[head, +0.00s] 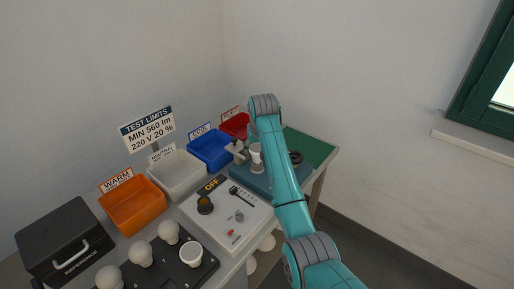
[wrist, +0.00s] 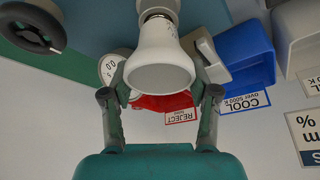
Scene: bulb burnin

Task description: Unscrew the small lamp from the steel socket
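The small lamp (wrist: 160,62) is a white reflector lamp with a wide frosted face, its narrow end in the steel socket (wrist: 157,8). In the head view the lamp (head: 256,150) stands upright, wide end up, in the socket (head: 257,168) on a blue-grey unit. In the wrist view my gripper (wrist: 160,94) has one finger on each side of the lamp's wide rim. The fingers are spread about as wide as the rim. I cannot tell whether the pads touch it. My arm hides the gripper in the head view.
A grey block (wrist: 205,55) stands close beside the socket. The blue bin (head: 210,149), red bin (head: 236,124), white bin (head: 177,176) and orange bin (head: 134,205) line the wall side. A white test panel (head: 222,228) lies nearer. A black round knob-like part (wrist: 32,27) shows too.

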